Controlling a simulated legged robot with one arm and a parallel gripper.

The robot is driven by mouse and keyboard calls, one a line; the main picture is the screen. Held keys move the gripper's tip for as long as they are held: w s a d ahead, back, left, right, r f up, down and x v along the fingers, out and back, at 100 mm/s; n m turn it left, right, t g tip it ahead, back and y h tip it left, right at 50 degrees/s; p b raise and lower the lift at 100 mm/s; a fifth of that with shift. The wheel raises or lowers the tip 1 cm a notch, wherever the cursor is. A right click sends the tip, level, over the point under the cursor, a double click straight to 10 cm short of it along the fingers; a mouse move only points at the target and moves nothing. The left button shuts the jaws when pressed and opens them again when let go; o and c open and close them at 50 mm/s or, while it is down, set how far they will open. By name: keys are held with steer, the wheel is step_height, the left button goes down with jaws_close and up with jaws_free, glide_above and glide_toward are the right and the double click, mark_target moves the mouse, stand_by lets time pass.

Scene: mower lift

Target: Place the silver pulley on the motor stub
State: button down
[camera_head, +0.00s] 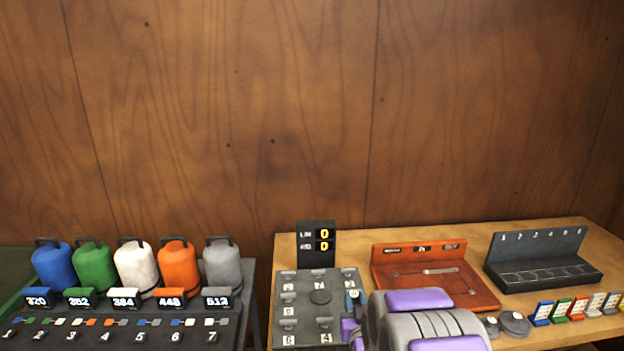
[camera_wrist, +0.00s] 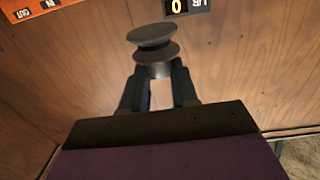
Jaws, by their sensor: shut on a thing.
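In the wrist view, my gripper (camera_wrist: 157,82) is shut on a grey, spool-shaped pulley (camera_wrist: 152,48) with two flared rims. The pulley sits at the fingertips, with its wide round face outward, and looks dark grey in this light. In the head view my purple and grey arm stands in front of the table, and I cannot make out the held pulley there. I cannot single out the motor stub in either view.
Several coloured canisters (camera_head: 135,262) stand left. A display (camera_head: 317,254) reads zeros.

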steer(key=s+d+f+n+y, duration=0.1)
steer(key=d+f, duration=0.2)
steer(key=d, duration=0.3)
steer(key=s+d+f+y, duration=0.1)
steer(key=s+d+f, duration=0.15)
steer(key=d, duration=0.45)
steer(key=s+d+f+n+y, duration=0.1)
steer(key=s+d+f, duration=0.2)
steer(key=s, duration=0.2)
steer(key=s+d+f+n+y, duration=0.1)
steer(key=s+d+f+y, duration=0.1)
steer(key=s, duration=0.4)
steer(key=d+f, duration=0.1)
steer(key=d, duration=0.1)
steer(key=shift+s+d+g, duration=0.25)
steer(key=shift+d+g, duration=0.05)
steer(key=shift+g, duration=0.1)
steer(key=w, duration=0.5)
steer(key=w+f+b, duration=0.1)
steer(key=w, duration=0.4)
steer(key=w+b, duration=0.1)
steer(key=w, duration=0.4)
steer(key=shift+a+f, duration=0.2)
steer(key=shift+a, duration=0.1)
steer(key=f, duration=0.1)
steer(key=w+f+b, duration=0.1)
steer(key=shift+f, duration=0.6)
